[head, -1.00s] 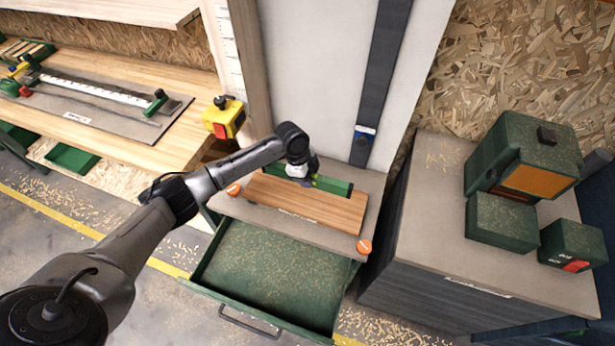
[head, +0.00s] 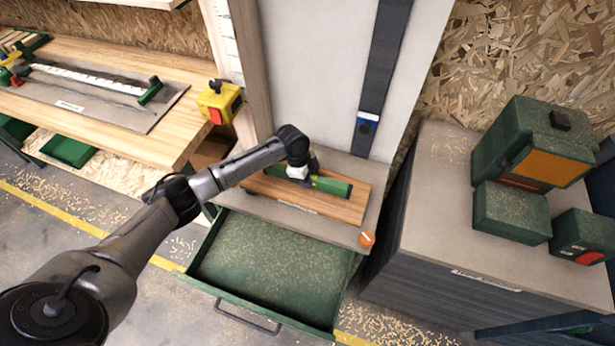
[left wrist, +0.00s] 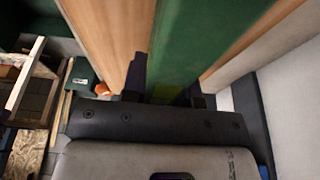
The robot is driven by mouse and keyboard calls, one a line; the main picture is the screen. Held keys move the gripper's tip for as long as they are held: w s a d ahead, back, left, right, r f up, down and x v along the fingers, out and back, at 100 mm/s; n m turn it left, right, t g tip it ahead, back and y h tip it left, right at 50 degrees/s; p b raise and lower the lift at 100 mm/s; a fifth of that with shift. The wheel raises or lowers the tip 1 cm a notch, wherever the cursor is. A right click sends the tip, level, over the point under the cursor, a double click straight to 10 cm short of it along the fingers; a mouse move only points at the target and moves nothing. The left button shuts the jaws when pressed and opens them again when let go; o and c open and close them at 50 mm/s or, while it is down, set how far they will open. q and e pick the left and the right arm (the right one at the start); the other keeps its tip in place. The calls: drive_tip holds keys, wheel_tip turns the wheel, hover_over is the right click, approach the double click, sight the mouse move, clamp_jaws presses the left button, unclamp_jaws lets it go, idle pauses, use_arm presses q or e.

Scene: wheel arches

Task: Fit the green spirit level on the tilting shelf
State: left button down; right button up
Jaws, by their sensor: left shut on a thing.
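The green spirit level (head: 332,186) lies lengthwise along the wooden tilting shelf (head: 345,208), at or just above its surface; I cannot tell whether they touch. My left gripper (head: 304,178) is shut on the level near its middle. In the left wrist view the green level (left wrist: 195,45) runs away between the dark fingers (left wrist: 165,88), with the wooden shelf (left wrist: 118,35) on both sides of it. An orange round knob (head: 367,239) sits at the shelf base's front right corner. My right gripper is out of view.
A green drawer (head: 265,265) stands open below the shelf. A yellow box with a red face (head: 220,103) is on the bench corner at left. Green cases (head: 512,212) stand on the grey cabinet (head: 430,225) at right.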

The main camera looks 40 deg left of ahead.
use_arm(q)
drive_tip(key=c, duration=0.8)
unclamp_jaws()
drive_tip(key=shift+f, duration=0.1)
drive_tip(key=p+v, duration=0.2)
drive_tip(key=v, duration=1)
drive_tip(key=shift+v, duration=0.95)
drive_tip(key=shift+n, duration=0.3)
